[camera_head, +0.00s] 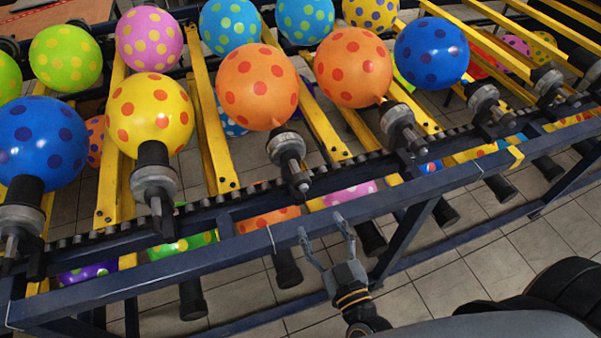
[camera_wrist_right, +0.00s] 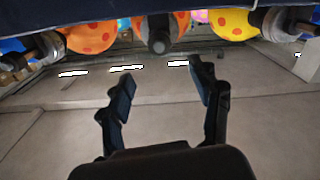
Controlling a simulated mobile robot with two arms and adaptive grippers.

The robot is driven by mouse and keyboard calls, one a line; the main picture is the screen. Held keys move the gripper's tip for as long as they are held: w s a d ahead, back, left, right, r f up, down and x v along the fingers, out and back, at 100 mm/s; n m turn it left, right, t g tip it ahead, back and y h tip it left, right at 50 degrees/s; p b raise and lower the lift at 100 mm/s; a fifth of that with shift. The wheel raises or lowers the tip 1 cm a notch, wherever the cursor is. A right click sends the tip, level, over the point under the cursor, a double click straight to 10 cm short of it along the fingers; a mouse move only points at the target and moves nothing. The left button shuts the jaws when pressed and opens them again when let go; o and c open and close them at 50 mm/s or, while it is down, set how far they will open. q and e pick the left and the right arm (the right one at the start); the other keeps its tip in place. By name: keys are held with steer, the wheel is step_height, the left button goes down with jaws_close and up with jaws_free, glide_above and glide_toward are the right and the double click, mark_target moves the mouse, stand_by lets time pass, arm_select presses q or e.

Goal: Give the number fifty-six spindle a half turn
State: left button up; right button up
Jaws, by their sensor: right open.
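A row of spindles carries spotted balloons along the dark blue frame; I can read no number on any of them, so I cannot tell which is fifty-six. A grey and black spindle (camera_head: 287,150) holds an orange balloon (camera_head: 256,87) with red dots. My right gripper (camera_head: 321,226) is open and empty, below and in front of this spindle, apart from it. In the right wrist view my open fingers (camera_wrist_right: 158,76) point toward a dark spindle end (camera_wrist_right: 158,40), which is above and beyond the fingertips. My left gripper is not in view.
A neighbouring spindle (camera_head: 400,122) holds another orange balloon (camera_head: 353,67); one to the left (camera_head: 154,182) holds a yellow balloon (camera_head: 150,114). The blue front rail (camera_head: 200,268) runs just in front of the spindles, close to my right gripper. The tiled floor (camera_head: 480,265) is open.

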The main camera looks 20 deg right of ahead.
mark_target(305, 190)
steer(key=w, duration=0.2)
steer(key=w+p, duration=0.1)
steer(key=w, duration=0.1)
steer(key=shift+d+r, duration=0.15)
steer(key=shift+r, duration=0.05)
steer(key=w, duration=0.2)
steer(key=w+p, duration=0.1)
steer(key=w, duration=0.5)
steer(key=shift+w+a+f, duration=0.2)
steer(key=shift+w+a, duration=0.05)
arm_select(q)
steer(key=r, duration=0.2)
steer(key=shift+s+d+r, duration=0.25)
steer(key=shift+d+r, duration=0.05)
arm_select(e)
steer(key=shift+w, duration=0.35)
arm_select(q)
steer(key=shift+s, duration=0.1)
arm_select(e)
steer(key=shift+c, duration=0.2)
steer(key=c, duration=1.1)
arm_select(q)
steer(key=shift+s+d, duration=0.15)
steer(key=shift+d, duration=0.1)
arm_select(e)
steer(key=shift+c, duration=0.2)
